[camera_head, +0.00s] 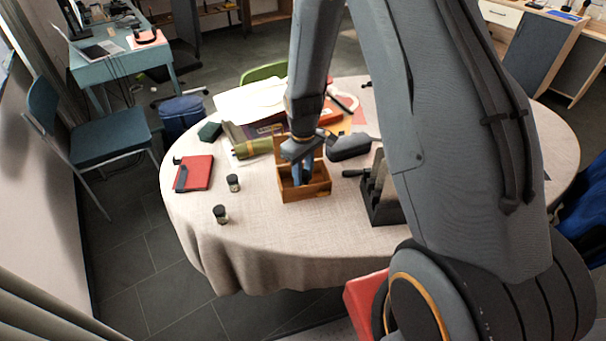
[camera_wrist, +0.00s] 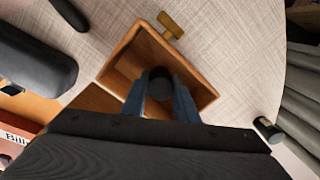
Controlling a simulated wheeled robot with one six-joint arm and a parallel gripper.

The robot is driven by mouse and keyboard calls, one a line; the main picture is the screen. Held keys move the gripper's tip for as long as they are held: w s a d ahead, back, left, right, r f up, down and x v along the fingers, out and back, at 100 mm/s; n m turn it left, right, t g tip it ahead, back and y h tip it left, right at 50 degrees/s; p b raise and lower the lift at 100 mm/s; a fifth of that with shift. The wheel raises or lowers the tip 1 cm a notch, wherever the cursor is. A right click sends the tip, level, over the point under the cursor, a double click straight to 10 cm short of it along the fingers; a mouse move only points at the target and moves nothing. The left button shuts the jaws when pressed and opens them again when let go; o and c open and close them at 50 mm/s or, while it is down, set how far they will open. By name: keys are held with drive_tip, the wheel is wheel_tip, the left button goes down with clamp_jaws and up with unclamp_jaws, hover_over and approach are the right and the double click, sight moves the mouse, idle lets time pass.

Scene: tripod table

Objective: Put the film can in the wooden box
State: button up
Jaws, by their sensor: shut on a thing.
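The wooden box (camera_head: 306,193) stands open on the cloth-covered round table. It also shows in the wrist view (camera_wrist: 202,92), with a brass-coloured clasp (camera_wrist: 171,25) on its outer side. My gripper (camera_head: 302,180) points down at the box opening. In the wrist view my gripper (camera_wrist: 160,97) has its blue fingers on either side of a dark-capped film can (camera_wrist: 160,78) and is shut on it. The can is over or within the opening; its exact height I cannot tell.
Two similar dark-capped cans (camera_head: 233,183) (camera_head: 221,215) stand left of the box. A red notebook (camera_head: 195,173) lies farther left. A dark case (camera_head: 349,147) and a black rack (camera_head: 381,203) stand to the right. Bare cloth lies in front of the box.

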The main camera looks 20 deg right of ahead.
drive_tip(key=shift+f, duration=0.15)
drive_tip(key=o, duration=1)
drive_tip(key=shift+o, duration=0.2)
wheel_tip(320, 180, up, 11)
drive_tip(key=b, duration=0.2)
drive_tip(key=shift+b, duration=0.35)
drive_tip(key=s+r+m, duration=0.2)
drive_tip(key=s+m, duration=0.1)
drive_tip(key=s, duration=0.5)
drive_tip(key=s+r+m+t, duration=0.1)
drive_tip(key=s+r+m, duration=0.2)
drive_tip(key=s, duration=0.6)
drive_tip(key=shift+s+r, duration=0.2)
drive_tip(key=shift+r, duration=0.05)
